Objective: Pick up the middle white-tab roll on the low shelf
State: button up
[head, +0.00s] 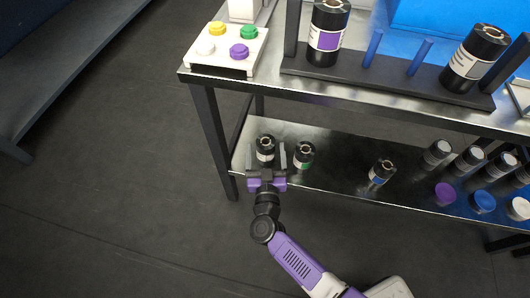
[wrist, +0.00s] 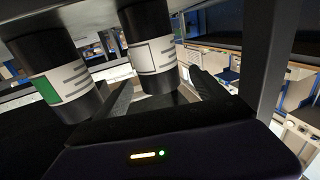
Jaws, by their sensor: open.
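A black roll with a white label and white tab (head: 265,149) stands upright on the low shelf (head: 335,180) at its left end. My gripper (head: 267,160) is open, with one finger on each side of this roll. A green-tab roll (head: 304,155) stands close on the right in the head view, on the left in the wrist view (wrist: 55,75).
A blue-tab roll (head: 382,172) stands farther right on the shelf. Several rolls (head: 468,160) stand at the right end behind purple (head: 445,192), blue (head: 482,201) and white discs. The tabletop (head: 350,93) overhangs the shelf; a table leg (head: 212,135) is just left.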

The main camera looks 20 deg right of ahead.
aim_at(266, 143)
jog(key=shift+b+x, duration=0.55)
jog(key=shift+x, duration=1.05)
jog(key=shift+f, duration=0.15)
jog(key=c, duration=1.7)
grip_shut()
